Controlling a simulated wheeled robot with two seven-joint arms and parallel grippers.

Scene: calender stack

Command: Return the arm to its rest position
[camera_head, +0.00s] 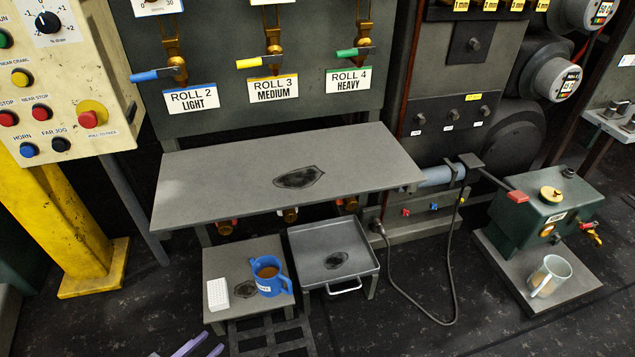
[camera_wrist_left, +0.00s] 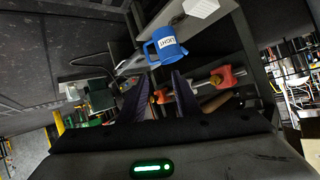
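My left gripper (camera_head: 203,347) shows only by its purple fingertips at the bottom edge of the head view. The fingers are apart with nothing between them. In the left wrist view the gripper (camera_wrist_left: 159,82) also looks open and empty, with two dark purple fingers spread. A blue mug (camera_head: 267,277) with brown contents stands upright on the small grey stand, up and to the right of the fingertips and apart from them. The mug, marked LIGHT, shows beyond the fingers in the left wrist view (camera_wrist_left: 167,46). My right gripper is not in view.
A white block (camera_head: 218,294) lies on the small stand (camera_head: 221,258). Beside it is a shallow grey tray (camera_head: 365,262). A bare grey shelf (camera_head: 225,181) overhangs behind. A pale cup (camera_head: 549,277) stands by a green pump unit (camera_head: 533,210) at right. A yellow post (camera_head: 62,205) stands left.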

